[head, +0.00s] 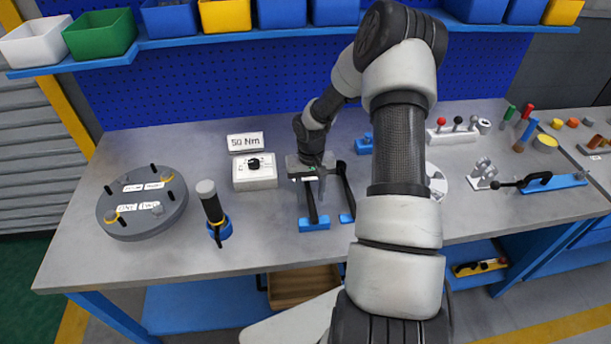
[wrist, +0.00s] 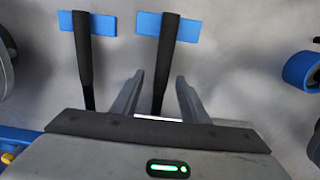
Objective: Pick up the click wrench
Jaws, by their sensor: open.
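Two long black-handled tools, either of which could be the click wrench, rest side by side on blue supports on the bench. The left one (head: 311,203) is under my gripper; it also shows in the wrist view (wrist: 167,50). The right one (head: 347,192) lies beside it and also shows in the wrist view (wrist: 83,50). I cannot tell them apart by type. My gripper (head: 310,195) is open and points down. In the wrist view its fingers (wrist: 158,76) stand either side of the first tool's shaft, with no contact visible. Its far end is hidden by the gripper body.
A 50 Nm sign (head: 246,142), a white dial box (head: 255,171), an upright black-handled tool (head: 211,207) in a blue holder and a round grey flange (head: 143,217) stand to the left. A lever box (head: 453,134) and clamp (head: 552,183) are right. The front edge is close.

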